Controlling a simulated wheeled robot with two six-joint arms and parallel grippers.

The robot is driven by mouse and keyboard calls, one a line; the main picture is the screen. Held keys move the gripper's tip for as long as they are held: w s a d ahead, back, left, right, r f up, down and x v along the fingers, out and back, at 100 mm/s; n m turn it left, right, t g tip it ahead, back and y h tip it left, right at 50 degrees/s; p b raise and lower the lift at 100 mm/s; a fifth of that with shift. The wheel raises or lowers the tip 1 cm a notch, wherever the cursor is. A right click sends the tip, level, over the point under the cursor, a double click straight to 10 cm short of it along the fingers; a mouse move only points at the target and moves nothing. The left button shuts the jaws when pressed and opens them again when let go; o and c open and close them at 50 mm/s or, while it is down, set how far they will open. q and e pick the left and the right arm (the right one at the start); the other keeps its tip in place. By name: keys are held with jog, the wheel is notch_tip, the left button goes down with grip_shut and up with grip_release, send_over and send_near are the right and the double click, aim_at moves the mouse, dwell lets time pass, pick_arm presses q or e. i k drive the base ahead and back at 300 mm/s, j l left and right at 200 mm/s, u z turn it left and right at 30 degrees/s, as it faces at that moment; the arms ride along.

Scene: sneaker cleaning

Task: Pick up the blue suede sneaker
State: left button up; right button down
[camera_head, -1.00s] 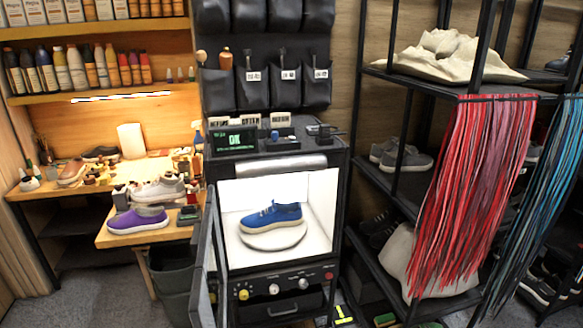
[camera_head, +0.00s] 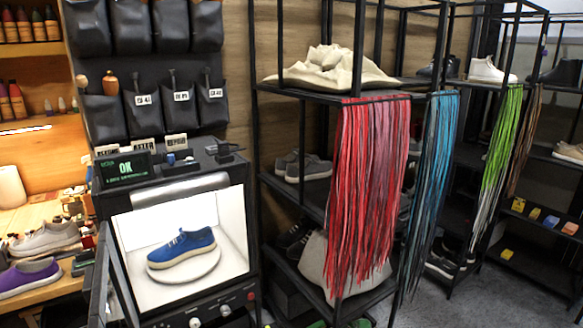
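Neither of my grippers shows in the head view.
A green-lit screen (camera_head: 126,168) reading OK sits on the cabinet. A workbench with a purple sneaker (camera_head: 28,278) is at left. A black shelf rack (camera_head: 256,120) with hanging red laces (camera_head: 370,190) and blue laces (camera_head: 432,180) stands to the right. Grey floor (camera_head: 490,305) shows at lower right.

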aim_at(188, 244)
jog(key=i+j, duration=0.1)
jog(key=j, duration=0.3)
jog(key=i+j+u, duration=0.1)
jog(key=j, duration=0.25)
jog(key=i+j, duration=0.15)
jog(key=j, duration=0.25)
jog(key=i+j, duration=0.1)
jog(key=j, duration=0.3)
jog(key=i+j+u, duration=0.1)
jog(key=j, duration=0.25)
